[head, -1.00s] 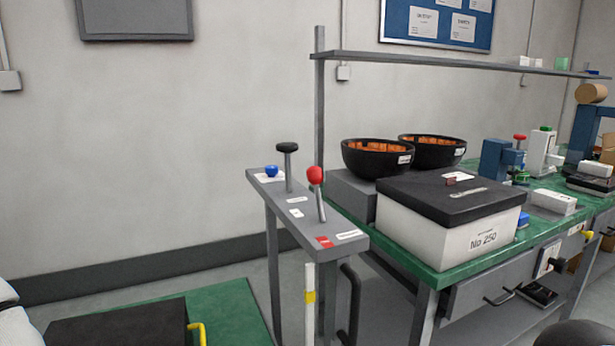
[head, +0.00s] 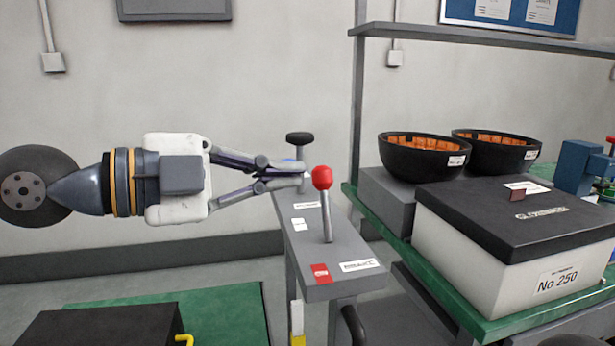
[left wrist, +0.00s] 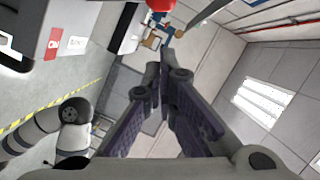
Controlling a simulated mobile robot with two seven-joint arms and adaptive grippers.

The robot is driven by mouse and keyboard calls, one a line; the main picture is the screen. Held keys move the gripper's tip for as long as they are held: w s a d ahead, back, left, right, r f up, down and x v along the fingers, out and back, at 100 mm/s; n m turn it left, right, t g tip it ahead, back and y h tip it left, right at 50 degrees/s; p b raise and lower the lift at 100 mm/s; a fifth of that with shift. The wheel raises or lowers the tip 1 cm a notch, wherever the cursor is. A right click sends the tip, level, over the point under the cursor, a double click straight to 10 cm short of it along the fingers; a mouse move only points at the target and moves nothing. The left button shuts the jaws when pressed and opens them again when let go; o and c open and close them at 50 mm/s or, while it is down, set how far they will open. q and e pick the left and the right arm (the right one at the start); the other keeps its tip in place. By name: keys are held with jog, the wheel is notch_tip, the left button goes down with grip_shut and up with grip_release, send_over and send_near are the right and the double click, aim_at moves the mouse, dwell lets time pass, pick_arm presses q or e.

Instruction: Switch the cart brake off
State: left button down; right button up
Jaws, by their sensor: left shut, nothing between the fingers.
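A lever with a red ball knob (head: 321,178) stands on the narrow grey panel (head: 318,250), leaning slightly left. A red tag (head: 320,273) and a white label, too small to read, lie at its near end. I cannot tell which control is the cart brake. My left gripper (head: 302,176) is shut and empty, its fingertips just left of the red knob; I cannot tell if they touch. A black-knobbed lever (head: 299,139) stands behind, and the fingers mostly hide a blue knob. In the left wrist view the red knob (left wrist: 161,4) is cut by the top edge, beyond the fingertips.
A green bench (head: 520,322) stands right of the panel, carrying a white box with a black lid (head: 522,215) and black bowls (head: 425,155). A shelf (head: 500,38) runs above. A black case (head: 100,330) sits on a green surface at the lower left.

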aim_at(324, 181)
pick_arm(q)
jog(key=w+d+f+b, duration=0.1)
jog(key=w+d+f, duration=0.1)
jog(key=w, duration=0.3)
jog(key=shift+d, duration=0.6)
pick_arm(e)
jog(key=shift+s+f, duration=0.4)
jog(key=shift+f, duration=0.15)
pick_arm(q)
jog(key=shift+w, duration=0.1)
jog(key=shift+w+a+f+n+b, duration=0.1)
jog(key=shift+w+f+n+b, duration=0.2)
jog(key=shift+w+f+b, duration=0.35)
jog(key=shift+w, duration=0.2)
jog(key=shift+s+a+r, duration=0.1)
jog(key=shift+r, duration=0.2)
pick_arm(e)
jog(key=shift+s+f+g, duration=0.4)
jog(key=shift+s+f, duration=0.4)
jog(key=shift+f, duration=0.05)
